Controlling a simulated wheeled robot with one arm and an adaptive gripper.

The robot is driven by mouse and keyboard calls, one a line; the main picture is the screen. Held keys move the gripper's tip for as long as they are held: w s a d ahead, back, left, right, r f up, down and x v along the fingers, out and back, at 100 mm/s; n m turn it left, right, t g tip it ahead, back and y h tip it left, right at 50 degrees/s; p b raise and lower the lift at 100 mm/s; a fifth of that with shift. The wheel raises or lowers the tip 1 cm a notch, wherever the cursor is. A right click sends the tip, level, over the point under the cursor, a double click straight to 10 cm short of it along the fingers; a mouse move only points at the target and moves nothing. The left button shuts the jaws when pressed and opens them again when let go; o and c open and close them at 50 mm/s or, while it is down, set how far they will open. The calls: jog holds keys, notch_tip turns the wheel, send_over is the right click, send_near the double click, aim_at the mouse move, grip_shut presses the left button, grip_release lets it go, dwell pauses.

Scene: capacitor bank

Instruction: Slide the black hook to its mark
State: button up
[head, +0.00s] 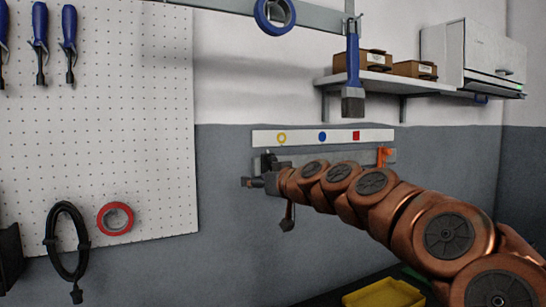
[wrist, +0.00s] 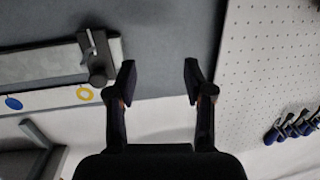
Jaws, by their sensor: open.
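The black hook (head: 268,162) sits at the left end of the grey rail (head: 318,158) on the wall. In the wrist view the black hook (wrist: 96,60) is left of my gripper (wrist: 160,76), apart from the nearer finger. A white strip (head: 301,138) above the rail carries a yellow ring (head: 281,138), a blue dot (head: 322,136) and a red square (head: 355,135). The hook is slightly left of the yellow ring in the head view. My gripper (head: 268,202) is open and empty near that rail end. My arm partly covers the rail.
An orange hook (head: 384,156) is at the rail's right end. A blue-handled brush (head: 353,75) hangs above the strip. A shelf (head: 385,82) holds small boxes. A pegboard (head: 125,150) with tools is on the left. A yellow bin (head: 385,294) stands below.

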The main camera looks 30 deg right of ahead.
aim_at(274, 160)
jog(key=d+r+m+t+h, duration=0.1)
jog(key=d+r+m+h, duration=0.2)
jog(key=d, duration=0.5)
jog(key=shift+n, duration=0.7)
jog(key=w+p, duration=0.1)
jog(key=w, duration=0.2)
jog(key=w+p, duration=0.1)
jog(key=w, duration=0.1)
jog(key=shift+w+d+r+p, duration=0.1)
jog(key=shift+d+r+p, duration=0.25)
jog(key=shift+d, duration=0.05)
jog(key=shift+w+d+p, duration=0.2)
jog(key=shift+w+p, duration=0.2)
jog(key=shift+w, duration=0.7)
jog(key=shift+c, duration=0.2)
grip_shut()
